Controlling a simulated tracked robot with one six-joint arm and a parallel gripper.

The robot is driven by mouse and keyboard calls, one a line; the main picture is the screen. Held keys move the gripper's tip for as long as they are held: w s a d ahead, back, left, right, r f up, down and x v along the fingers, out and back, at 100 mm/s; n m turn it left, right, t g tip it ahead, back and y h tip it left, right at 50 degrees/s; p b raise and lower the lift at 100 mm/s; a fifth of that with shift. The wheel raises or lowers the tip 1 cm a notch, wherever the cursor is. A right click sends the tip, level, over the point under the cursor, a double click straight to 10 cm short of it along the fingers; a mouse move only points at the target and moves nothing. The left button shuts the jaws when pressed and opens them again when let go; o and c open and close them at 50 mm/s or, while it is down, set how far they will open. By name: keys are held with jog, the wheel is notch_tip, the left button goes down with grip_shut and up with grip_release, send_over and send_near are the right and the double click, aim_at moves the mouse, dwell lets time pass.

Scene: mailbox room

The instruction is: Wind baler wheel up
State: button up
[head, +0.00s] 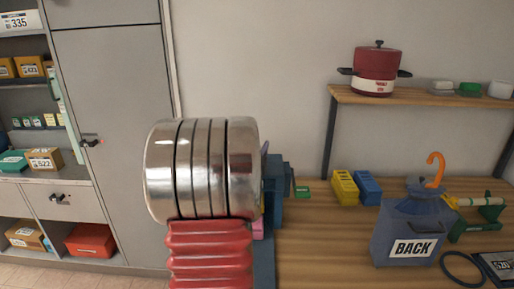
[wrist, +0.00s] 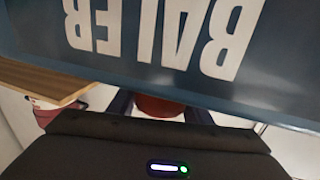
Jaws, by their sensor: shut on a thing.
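The blue baler (head: 276,190) stands on the wooden worktop in the head view, mostly hidden behind my arm. In the wrist view its dark blue panel (wrist: 120,65) fills the top, with the white word BALER upside down. A dark red rounded part (wrist: 158,107), seemingly the baler wheel's grip, shows just below that panel. My gripper (wrist: 158,113) is shut on it, the fingers on either side. The rest of the wheel is hidden, so its turn angle cannot be told. My gripper is hidden in the head view.
A red pot (head: 375,70) is on the wall shelf (head: 430,98). Grey cabinets (head: 110,120) stand left.

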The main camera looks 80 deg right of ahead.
jog(key=shift+w+n+t, duration=0.2)
jog(key=shift+n+t, duration=0.2)
jog(key=shift+t, duration=0.3)
jog(key=o, duration=1.1)
jog(key=shift+c, duration=0.2)
jog(key=a, duration=1.3)
jog(key=shift+s+a, duration=0.35)
jog(key=shift+a, duration=0.05)
